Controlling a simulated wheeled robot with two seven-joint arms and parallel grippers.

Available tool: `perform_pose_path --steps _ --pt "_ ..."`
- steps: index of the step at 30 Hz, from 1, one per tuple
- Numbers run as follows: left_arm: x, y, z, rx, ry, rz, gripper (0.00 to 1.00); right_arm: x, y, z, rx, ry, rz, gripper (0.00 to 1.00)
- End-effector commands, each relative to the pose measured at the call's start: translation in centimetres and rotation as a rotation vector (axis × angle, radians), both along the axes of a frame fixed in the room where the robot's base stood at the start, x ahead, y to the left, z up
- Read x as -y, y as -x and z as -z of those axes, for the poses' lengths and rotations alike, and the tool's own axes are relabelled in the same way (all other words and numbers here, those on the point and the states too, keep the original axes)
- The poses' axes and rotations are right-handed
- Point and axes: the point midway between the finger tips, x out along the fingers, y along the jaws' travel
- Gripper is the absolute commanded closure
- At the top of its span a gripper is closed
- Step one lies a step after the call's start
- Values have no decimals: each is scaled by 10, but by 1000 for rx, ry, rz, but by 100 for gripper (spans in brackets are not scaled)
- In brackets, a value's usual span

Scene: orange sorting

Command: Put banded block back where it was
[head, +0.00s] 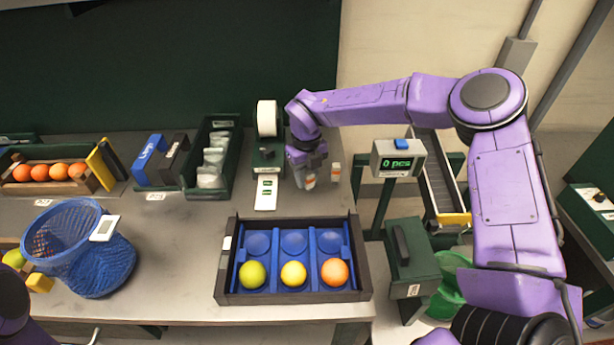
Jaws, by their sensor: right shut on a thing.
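My right gripper (308,176) points down at the back middle of the table, just right of the label printer. It is shut on a small white block with an orange band (309,182), which I take for the banded block; the fingers hide much of it. I cannot tell whether it touches the table. A similar small white and orange piece (336,172) stands just right of the gripper, apart from it. Only a part of my left arm shows at the lower left corner; its gripper is out of view.
The label printer (267,155) with its white roll stands close left of the right gripper. A black tray (225,290) with blue compartments holds three fruits in front. A display (398,158) reading "0 pcs" stands right. A blue mesh basket (100,265) lies at left.

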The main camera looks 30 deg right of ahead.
Motion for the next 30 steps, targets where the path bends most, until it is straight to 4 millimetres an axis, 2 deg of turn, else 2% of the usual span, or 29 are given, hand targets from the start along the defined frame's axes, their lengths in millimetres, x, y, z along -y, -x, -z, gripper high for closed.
perform_pose_path --steps 30 --pt "0 0 -2 0 0 0 73 -1 4 0 1 0 0 100"
